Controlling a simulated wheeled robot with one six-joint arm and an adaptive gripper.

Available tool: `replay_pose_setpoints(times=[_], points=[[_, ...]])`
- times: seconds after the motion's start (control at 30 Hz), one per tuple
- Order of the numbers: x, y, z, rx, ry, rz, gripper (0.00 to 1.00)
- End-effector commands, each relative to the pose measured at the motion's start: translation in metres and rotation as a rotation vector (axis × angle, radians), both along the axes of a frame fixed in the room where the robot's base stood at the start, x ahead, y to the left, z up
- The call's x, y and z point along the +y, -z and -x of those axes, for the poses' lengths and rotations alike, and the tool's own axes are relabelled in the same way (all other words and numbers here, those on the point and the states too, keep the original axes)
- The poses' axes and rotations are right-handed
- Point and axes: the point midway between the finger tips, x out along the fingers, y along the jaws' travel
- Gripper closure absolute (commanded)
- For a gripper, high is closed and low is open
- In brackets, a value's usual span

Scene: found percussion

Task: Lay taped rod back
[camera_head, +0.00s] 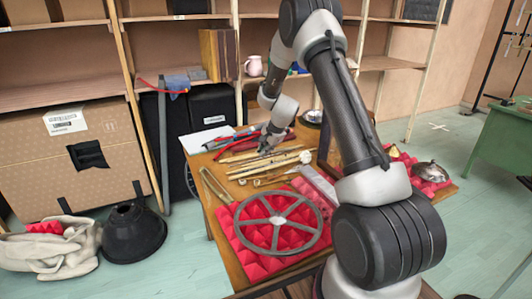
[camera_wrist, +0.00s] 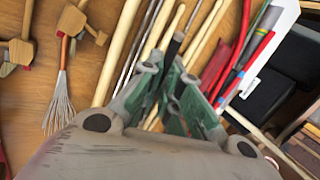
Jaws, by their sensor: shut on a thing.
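My gripper (camera_head: 268,146) is low over the far part of the wooden table, among a row of sticks and rods. In the wrist view my gripper (camera_wrist: 178,92) has its green-padded fingers closed around a thin rod with a dark wrapped section (camera_wrist: 173,51), which looks like the taped rod. Its lower part is hidden by the fingers. I cannot tell whether the rod touches the table. Pale wooden sticks (camera_wrist: 120,45) lie close beside it on the left, with more to the right.
Red and grey tools (camera_wrist: 240,60) lie right of the sticks. A wire brush (camera_wrist: 60,95) and wooden pieces (camera_wrist: 80,18) lie left. A spoked wheel (camera_head: 276,223) rests on red foam (camera_head: 243,250) at the table's near side. Shelves (camera_head: 60,58) stand behind.

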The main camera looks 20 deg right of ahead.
Motion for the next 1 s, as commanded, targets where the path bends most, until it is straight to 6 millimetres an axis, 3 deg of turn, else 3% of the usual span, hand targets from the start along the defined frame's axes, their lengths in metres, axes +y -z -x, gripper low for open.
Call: replay_pose_setpoints(times=[0.1, 0.43, 0.57, 0.87, 1.0], points=[[0.0, 0.01, 0.0, 0.0, 0.0, 0.0, 1.0], [0.0, 0.012, 0.0, 0.0, 0.0, 0.0, 1.0], [0.0, 0.012, 0.0, -0.001, 0.0, 0.0, 0.74], [0.0, 0.012, 0.0, -0.001, 0.0, 0.0, 0.73], [-0.002, 0.002, 0.003, -0.002, 0.0, 0.001, 0.73]])
